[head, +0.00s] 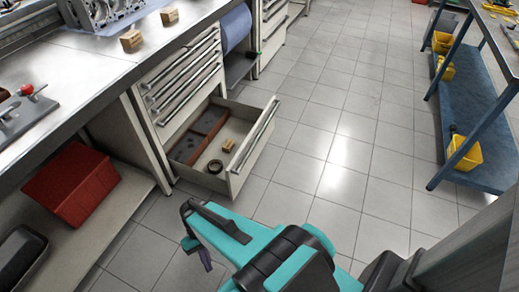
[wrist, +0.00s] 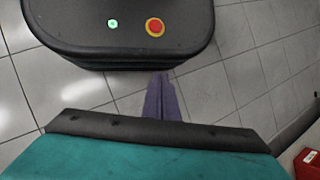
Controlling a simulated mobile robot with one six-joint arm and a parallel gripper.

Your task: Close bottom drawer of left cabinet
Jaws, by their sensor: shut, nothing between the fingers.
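The left cabinet (head: 168,88) stands under the workbench with several drawers. Its bottom drawer (head: 236,178) is pulled well out. Inside it lie a dark divided tray (head: 197,137), a dark ring (head: 215,166) and small wooden blocks (head: 227,145). The drawer's front panel carries a long bar handle (head: 262,131). My gripper (head: 204,258) is in front of the drawer, nearer the camera, apart from it and empty. In the wrist view its purple fingers (wrist: 162,98) are together, pointing toward my own base. The drawer cannot be made out in the wrist view.
A red bin (head: 72,185) sits on the shelf under the bench at left. A blue rack (head: 478,110) with yellow bins (head: 465,153) stands at right. The tiled floor (head: 330,130) between is clear. Wooden blocks (head: 131,40) and an engine block (head: 101,12) are on the bench.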

